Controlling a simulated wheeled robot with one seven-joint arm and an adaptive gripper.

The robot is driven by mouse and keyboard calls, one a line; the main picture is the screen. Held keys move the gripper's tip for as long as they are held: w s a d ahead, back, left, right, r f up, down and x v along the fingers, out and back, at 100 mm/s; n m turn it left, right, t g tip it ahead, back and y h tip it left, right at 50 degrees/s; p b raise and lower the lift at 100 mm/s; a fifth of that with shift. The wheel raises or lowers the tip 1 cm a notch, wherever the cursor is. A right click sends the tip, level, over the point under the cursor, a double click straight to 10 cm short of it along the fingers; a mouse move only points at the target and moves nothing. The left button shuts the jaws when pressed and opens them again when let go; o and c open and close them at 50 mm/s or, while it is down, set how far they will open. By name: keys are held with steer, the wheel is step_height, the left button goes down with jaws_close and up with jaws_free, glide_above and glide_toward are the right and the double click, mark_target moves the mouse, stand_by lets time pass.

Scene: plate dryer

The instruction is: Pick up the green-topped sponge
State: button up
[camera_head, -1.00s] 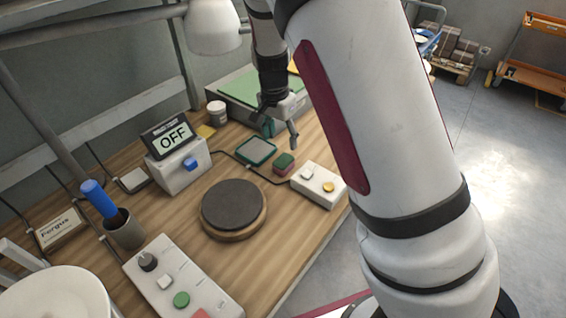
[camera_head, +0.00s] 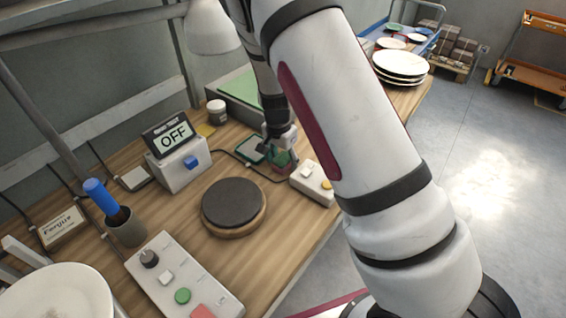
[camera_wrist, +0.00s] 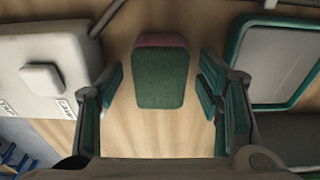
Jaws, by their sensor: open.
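The green-topped sponge (camera_wrist: 161,78) has a green upper face and a pink-red lower part. In the wrist view it lies on the wooden table between the two fingers of my gripper (camera_wrist: 163,92), with a gap on each side. My gripper is open, with teal-padded fingers left and right of the sponge, and it holds nothing. In the head view my gripper (camera_head: 281,158) is low over the table around the sponge (camera_head: 279,162), which is partly hidden by the fingers.
A white box with buttons (camera_head: 312,184) stands close to the right of the sponge; it also shows in the wrist view (camera_wrist: 45,65). A green-rimmed tray (camera_wrist: 240,45) lies on the other side, near a cable. A dark round turntable (camera_head: 234,205) stands in front.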

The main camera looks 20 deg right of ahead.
mark_target(283, 159)
steer(key=shift+c, duration=0.6)
steer(key=c, duration=0.6)
steer(key=shift+c, duration=0.2)
steer(key=shift+r, duration=0.1)
step_height(283, 159, up, 10)
steer(key=shift+f, duration=0.1)
steer(key=shift+o, duration=0.3)
